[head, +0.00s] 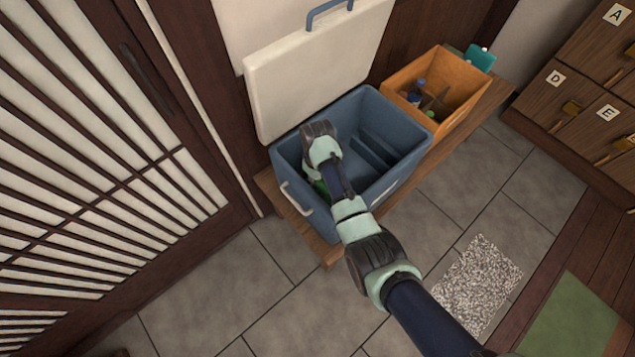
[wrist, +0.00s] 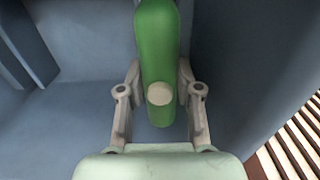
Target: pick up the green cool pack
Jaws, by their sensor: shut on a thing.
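The green cool pack (wrist: 157,45) is between the two fingers of my gripper (wrist: 160,90) in the wrist view, with a pale round spot near its lower end. My gripper is shut on it. In the head view my arm reaches down into the blue cooler box (head: 289,163), and a small bit of the green cool pack (head: 318,187) shows beside my wrist. My fingers are hidden there by the arm. The cooler's white lid (head: 320,75) stands open behind it. I cannot tell whether the pack touches the cooler's floor.
Dark dividers (head: 378,150) stand in the cooler's right part. An orange crate (head: 425,65) with bottles is to its right on the wooden bench (head: 330,250). A slatted door (head: 100,130) is at left. Drawers (head: 575,100) stand at right. The tiled floor in front is mostly clear.

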